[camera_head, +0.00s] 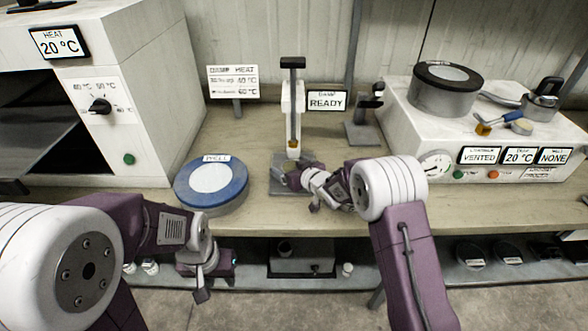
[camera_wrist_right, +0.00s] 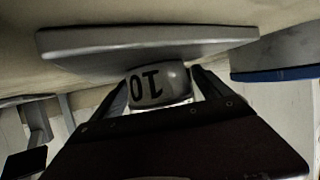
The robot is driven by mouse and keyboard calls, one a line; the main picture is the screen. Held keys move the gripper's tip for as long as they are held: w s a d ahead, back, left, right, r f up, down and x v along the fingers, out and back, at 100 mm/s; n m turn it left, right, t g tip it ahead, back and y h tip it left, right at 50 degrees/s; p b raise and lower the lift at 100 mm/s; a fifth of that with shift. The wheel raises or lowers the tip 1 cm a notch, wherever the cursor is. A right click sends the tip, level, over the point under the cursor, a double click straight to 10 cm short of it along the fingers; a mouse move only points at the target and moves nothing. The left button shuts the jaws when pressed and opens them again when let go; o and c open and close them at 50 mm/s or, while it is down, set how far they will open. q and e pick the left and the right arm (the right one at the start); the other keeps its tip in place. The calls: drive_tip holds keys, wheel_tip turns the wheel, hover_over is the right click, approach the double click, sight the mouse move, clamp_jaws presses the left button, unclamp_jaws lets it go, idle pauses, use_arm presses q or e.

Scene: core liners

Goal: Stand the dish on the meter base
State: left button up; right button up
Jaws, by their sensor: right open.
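In the head view the meter base (camera_head: 280,160) carries a white column with a dark lever. My right gripper (camera_head: 292,178) is open at the base's front right, where it hides the dish. My left gripper (camera_head: 203,285) hangs in front of the bench edge, away from the base; its jaw opening is unclear.
A blue-rimmed round disc (camera_head: 212,184) lies left of the base. A white oven (camera_head: 130,100) stands at the left. A white console (camera_head: 430,110) with a grey drum (camera_head: 445,95) stands at the right. A dark stand (camera_head: 362,125) and a "READY" sign (camera_head: 327,101) are behind.

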drive_tip(key=v, duration=1.2)
drive_tip(key=d+r+m+t+p, duration=0.1)
drive_tip(key=d+r+p, duration=0.2)
drive_tip(key=r+p, duration=0.55)
drive_tip(key=s+d+r+m+h, duration=0.2)
drive_tip(key=s+d+r+h, duration=0.1)
drive_tip(key=d+h, duration=0.15)
drive_tip(key=s+d+f+m+g, duration=0.1)
drive_tip(key=s+d+f+g, duration=0.1)
drive_tip(key=s, duration=0.5)
drive_tip(key=s+d+f+m+g+h, duration=0.1)
drive_tip(key=s+d+f+g, duration=0.1)
drive_tip(key=s+f+g, duration=0.3)
drive_tip(key=s+d+f+m+g+h, duration=0.1)
drive_tip(key=s+f+g, duration=0.3)
drive_tip(key=s, duration=0.7)
drive_tip(key=shift+d, duration=0.65)
drive_tip(key=shift+w, duration=0.1)
